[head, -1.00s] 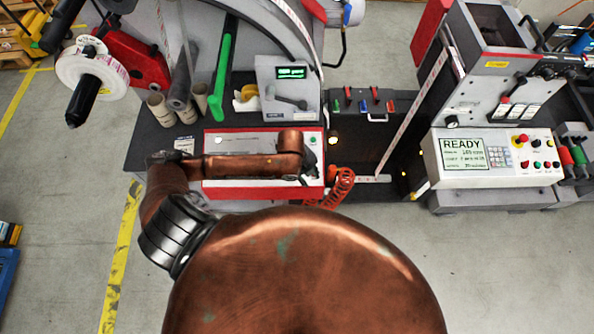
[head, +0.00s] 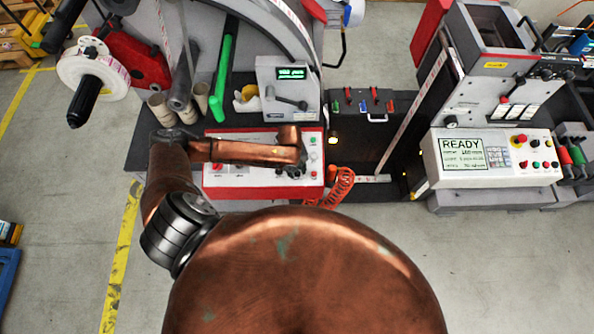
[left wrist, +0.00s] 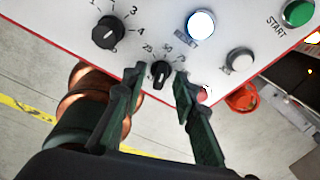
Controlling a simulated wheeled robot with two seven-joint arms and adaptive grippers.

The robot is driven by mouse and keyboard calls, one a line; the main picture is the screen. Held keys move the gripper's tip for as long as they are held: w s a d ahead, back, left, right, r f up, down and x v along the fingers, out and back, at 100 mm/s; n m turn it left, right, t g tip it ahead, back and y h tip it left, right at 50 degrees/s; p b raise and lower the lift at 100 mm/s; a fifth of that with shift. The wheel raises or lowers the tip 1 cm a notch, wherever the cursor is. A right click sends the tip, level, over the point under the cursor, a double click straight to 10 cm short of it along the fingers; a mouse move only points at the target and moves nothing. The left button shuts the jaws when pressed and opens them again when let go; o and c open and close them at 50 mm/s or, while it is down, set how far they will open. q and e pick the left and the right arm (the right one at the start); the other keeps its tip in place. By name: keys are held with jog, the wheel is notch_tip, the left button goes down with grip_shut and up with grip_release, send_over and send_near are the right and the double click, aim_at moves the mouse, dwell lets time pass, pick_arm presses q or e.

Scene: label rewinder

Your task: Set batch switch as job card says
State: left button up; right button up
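The batch switch (left wrist: 161,72) is a small black knob on the white panel, marked 25, 50 and 75 in the left wrist view. Its pointer looks turned roughly upward; the exact mark is hard to tell. My left gripper (left wrist: 158,80) is open, with one finger on each side of this knob and visible gaps to it. In the head view the left gripper (head: 291,169) is over the right part of the red-edged panel (head: 222,181), and the knob is hidden or too small to tell. No readable job card shows. My right gripper is not in view.
A larger knob (left wrist: 108,32) numbered 1 to 4 sits left of the switch.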

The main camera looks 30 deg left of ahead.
pick_arm(q)
jog(key=shift+f, duration=0.1)
jog(key=shift+c, duration=0.7)
grip_shut()
jog(key=m+p, duration=0.1)
jog(key=m, duration=0.2)
jog(key=shift+w+p, duration=0.15)
jog(key=shift+p, duration=0.25)
jog(key=m, duration=0.2)
jog(key=m+g+y+p, duration=0.1)
jog(key=m, duration=0.1)
jog(key=shift+d+y, duration=0.15)
jog(key=shift+y, duration=0.15)
jog(key=shift+m+p, duration=0.3)
jog(key=shift+m, duration=0.1)
jog(key=shift+o, duration=0.7)
grip_release()
